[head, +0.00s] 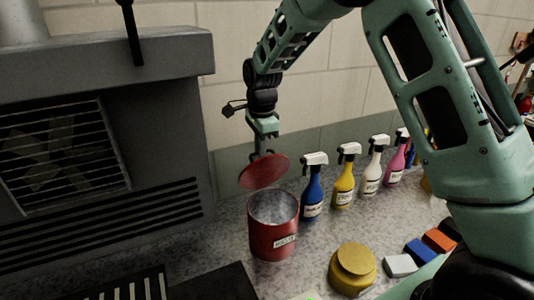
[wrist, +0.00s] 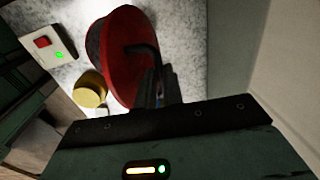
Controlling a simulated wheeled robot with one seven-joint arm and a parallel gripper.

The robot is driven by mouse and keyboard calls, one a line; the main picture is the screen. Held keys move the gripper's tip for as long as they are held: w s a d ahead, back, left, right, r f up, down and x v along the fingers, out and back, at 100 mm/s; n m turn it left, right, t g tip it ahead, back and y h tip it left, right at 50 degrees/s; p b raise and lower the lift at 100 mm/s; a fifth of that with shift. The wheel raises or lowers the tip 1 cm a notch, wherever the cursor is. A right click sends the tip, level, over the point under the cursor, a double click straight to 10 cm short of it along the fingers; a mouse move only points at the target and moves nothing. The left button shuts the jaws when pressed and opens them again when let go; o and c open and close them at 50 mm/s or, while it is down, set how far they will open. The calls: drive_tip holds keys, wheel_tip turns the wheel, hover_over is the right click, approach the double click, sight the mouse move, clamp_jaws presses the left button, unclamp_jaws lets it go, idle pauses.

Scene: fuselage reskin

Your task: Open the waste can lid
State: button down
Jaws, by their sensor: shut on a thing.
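The red waste can (head: 273,232) stands upright on the speckled counter, and its mouth is uncovered. Its round red lid (head: 264,172) is above the can's back rim, tilted and held by my gripper (head: 262,153). In the wrist view the lid (wrist: 122,75) fills the middle, with a dark bent handle (wrist: 143,49) on it. My gripper's dark fingers (wrist: 157,86) are shut at that handle; the exact contact is partly hidden. Whether the lid's edge touches the can rim cannot be told.
Several spray bottles, including a blue one (head: 312,190), stand close right of the can. A yellow round container (head: 352,268) is at the front right, near colored blocks (head: 420,250). A dark vented machine (head: 100,130) is at left. The wall is close behind.

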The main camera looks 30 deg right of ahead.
drive_tip(key=w+f, duration=0.3)
drive_tip(key=w, duration=0.5)
drive_tip(key=shift+w, duration=0.4)
drive_tip(key=shift+w+d, duration=0.1)
drive_tip(key=c, duration=1.7)
unclamp_jaws()
drive_tip(key=shift+r, duration=0.1)
drive_tip(key=shift+o, duration=0.9)
drive_tip(key=shift+w, duration=0.3)
